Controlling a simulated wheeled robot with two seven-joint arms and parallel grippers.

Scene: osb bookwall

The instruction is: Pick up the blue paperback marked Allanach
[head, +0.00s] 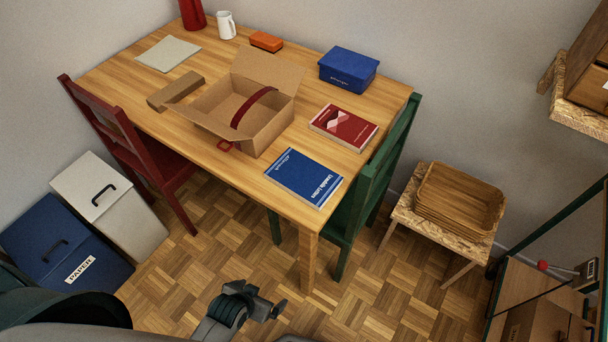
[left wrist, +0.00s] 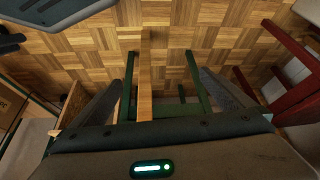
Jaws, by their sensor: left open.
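The blue paperback (head: 303,177) lies flat on the wooden table (head: 220,161) near its front right corner, in the head view. It has white lettering too small to read surely. A red book (head: 343,127) lies behind it to the right. My left gripper (head: 262,303) is low in the head view, over the floor in front of the table, apart from the book. It is open, with nothing visible between its fingers (left wrist: 160,98) in the left wrist view. The book does not show in the left wrist view. My right gripper is not in view.
An open cardboard box (head: 272,130) stands behind the blue book. A green chair (head: 367,187) is tucked at the table's right side, close to the books. A red chair (head: 112,130) stands at the left. A stool with wooden trays (head: 458,200) is at right.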

